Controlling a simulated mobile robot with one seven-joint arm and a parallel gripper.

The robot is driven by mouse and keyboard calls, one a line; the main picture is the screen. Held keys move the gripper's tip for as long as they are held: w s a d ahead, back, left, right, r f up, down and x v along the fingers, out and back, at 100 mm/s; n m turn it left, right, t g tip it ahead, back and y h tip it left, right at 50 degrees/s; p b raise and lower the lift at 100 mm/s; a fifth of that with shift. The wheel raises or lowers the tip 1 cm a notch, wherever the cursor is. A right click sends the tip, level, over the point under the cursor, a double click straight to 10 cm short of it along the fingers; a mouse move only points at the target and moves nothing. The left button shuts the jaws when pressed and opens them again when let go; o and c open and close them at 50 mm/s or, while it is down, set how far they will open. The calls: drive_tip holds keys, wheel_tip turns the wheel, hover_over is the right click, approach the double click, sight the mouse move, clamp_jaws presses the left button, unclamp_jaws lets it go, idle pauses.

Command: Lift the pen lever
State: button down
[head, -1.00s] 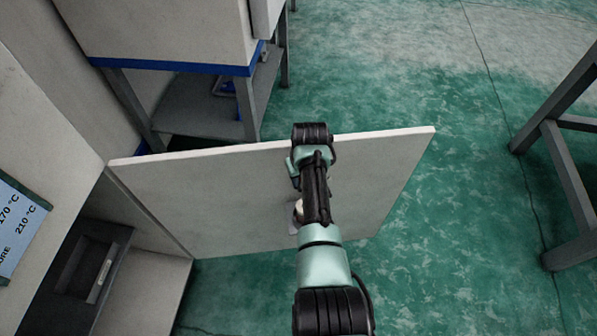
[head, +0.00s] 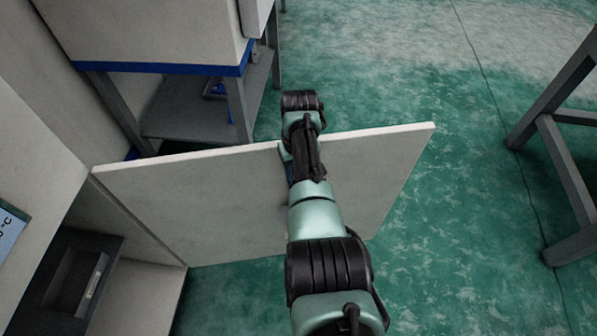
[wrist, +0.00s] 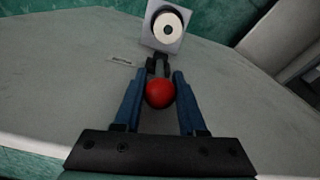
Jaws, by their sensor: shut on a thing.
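The pen lever has a red ball knob (wrist: 160,93) on a short dark arm in the wrist view. The arm runs up to a grey square mount (wrist: 163,32) with a white round piece in a black ring. The mount is on the face of a pale grey panel (head: 190,205). My gripper (wrist: 160,90) has its blue fingers on both sides of the red knob, shut on it. In the head view my arm hides the lever and most of the gripper.
The panel stands out like an open door from the cabinet (head: 30,140) at left. A grey stand (head: 195,105) is behind it. A dark metal frame (head: 565,160) stands at right.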

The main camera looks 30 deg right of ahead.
drive_tip(key=shift+c, duration=2.4)
unclamp_jaws()
drive_tip(key=r+p, duration=0.1)
drive_tip(key=r, duration=0.7)
drive_tip(key=r+p, duration=0.1)
drive_tip(key=r, duration=0.4)
drive_tip(key=shift+s+a+p, duration=0.15)
drive_tip(key=shift+s+p, duration=0.2)
drive_tip(key=shift+f, duration=0.1)
